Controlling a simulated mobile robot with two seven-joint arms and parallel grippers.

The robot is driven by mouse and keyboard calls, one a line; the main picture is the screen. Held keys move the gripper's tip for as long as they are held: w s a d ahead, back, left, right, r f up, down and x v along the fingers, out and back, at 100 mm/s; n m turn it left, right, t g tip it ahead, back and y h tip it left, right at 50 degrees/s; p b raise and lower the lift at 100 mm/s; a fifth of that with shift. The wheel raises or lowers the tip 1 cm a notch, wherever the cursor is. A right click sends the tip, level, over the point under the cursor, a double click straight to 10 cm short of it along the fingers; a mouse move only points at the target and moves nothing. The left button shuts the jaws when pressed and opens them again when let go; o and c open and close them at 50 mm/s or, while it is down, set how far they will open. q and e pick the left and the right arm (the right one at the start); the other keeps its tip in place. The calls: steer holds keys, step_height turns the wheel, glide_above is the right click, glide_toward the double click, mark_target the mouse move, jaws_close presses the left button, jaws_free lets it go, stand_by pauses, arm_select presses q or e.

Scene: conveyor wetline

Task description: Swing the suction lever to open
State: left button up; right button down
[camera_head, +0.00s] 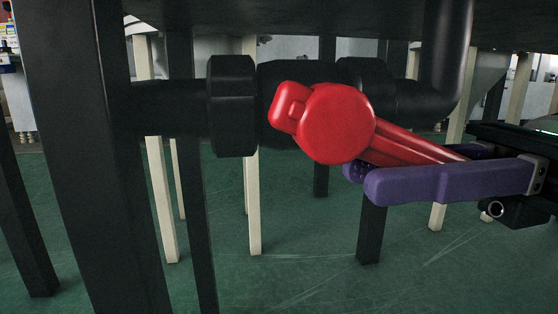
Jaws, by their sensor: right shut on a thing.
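The red suction lever (337,122) sits on a black pipe valve (262,92) in the middle of the view. Its round hub faces me, and its handle slants down to the right. My right gripper (365,178) comes in from the right with purple fingers, one on the near side of the handle and one behind it. It is shut on the lever handle. The far finger and the handle's end are partly hidden by the near finger. My left gripper is not in view.
The black pipe (170,108) runs across the view and bends upward at the right (447,50). A thick dark post (95,160) stands at the left. Several pale legs stand behind on the green floor (300,280). A dark surface overhangs the top.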

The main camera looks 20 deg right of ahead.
arm_select(q)
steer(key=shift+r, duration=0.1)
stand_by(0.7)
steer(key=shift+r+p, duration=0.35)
steer(key=shift+p, duration=0.15)
stand_by(0.7)
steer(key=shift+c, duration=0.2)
